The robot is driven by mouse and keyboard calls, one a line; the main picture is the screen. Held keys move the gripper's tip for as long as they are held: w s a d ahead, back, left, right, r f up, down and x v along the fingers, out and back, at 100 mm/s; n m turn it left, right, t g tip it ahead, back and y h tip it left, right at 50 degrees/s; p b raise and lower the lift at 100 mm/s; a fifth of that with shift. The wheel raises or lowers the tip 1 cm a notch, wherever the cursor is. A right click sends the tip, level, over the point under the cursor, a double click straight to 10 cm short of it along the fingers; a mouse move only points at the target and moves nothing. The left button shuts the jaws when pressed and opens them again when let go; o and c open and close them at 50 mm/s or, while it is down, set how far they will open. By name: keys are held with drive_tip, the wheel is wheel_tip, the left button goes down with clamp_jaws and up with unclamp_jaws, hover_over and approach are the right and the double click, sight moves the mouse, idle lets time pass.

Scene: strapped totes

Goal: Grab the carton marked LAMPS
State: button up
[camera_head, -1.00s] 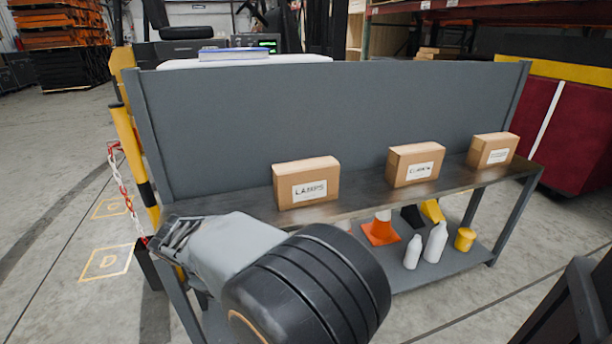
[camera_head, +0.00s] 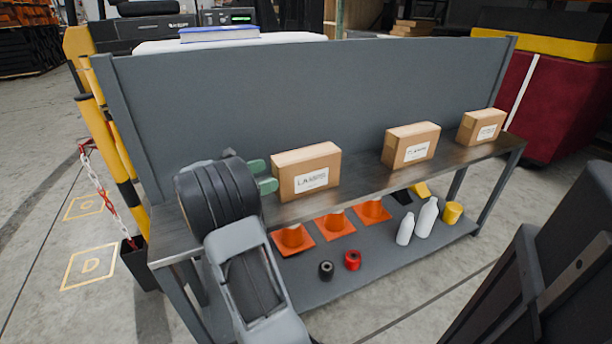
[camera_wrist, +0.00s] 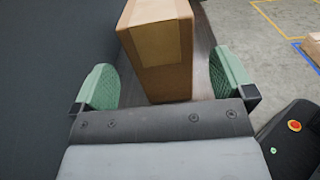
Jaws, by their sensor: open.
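The LAMPS carton (camera_head: 308,172) is a brown box with a white label, upright at the left of the metal bench's top shelf. My gripper (camera_head: 266,176) is just left of it, its green finger pads pointing at the carton's left end. In the wrist view the carton (camera_wrist: 160,55) stands ahead, between the two open green fingers of my gripper (camera_wrist: 166,88). A gap shows on each side of the carton. The head view does not show clearly how far the fingertips overlap it.
Two more labelled cartons stand to the right on the bench, a middle one (camera_head: 411,146) and a far one (camera_head: 482,127). A grey back panel (camera_head: 300,95) rises behind them. Orange cones (camera_head: 336,225) and white bottles (camera_head: 426,217) stand on the lower shelf.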

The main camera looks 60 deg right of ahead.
sight(275, 173)
drive_tip(key=b+x, duration=0.3)
drive_tip(key=x, duration=0.2)
drive_tip(key=shift+s+d+f, duration=0.1)
drive_tip(key=shift+s+d, duration=0.15)
drive_tip(key=shift+d, duration=0.05)
drive_tip(key=shift+s+d, duration=0.35)
drive_tip(key=shift+d, duration=0.2)
drive_tip(key=c, duration=1.5)
drive_tip(key=shift+r, duration=0.25)
drive_tip(key=shift+c, duration=0.2)
drive_tip(key=shift+r, duration=0.1)
